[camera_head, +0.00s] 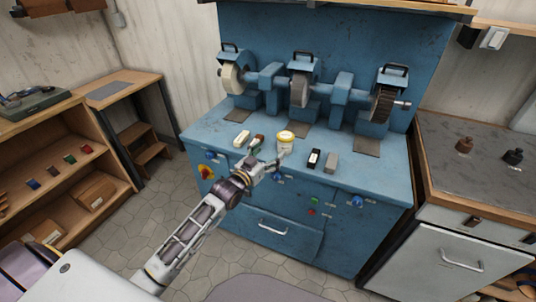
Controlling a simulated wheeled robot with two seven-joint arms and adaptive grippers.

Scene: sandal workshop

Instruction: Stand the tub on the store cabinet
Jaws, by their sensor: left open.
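A small white tub with a yellow top (285,136) stands upright on the blue machine bench, near its front edge. My left gripper (281,158) is open just in front of the tub, at the bench edge. The fingers are small here, and I cannot tell whether they touch the tub. No view shows my right gripper. A cabinet with a pale front and grey top (450,245) stands at the right; I cannot tell whether it is the store cabinet.
Near the tub lie a pale block (242,138), a green-brown item (256,142), a black-and-white block (314,158) and a grey block (331,162). Grinding wheels (300,90) stand behind.

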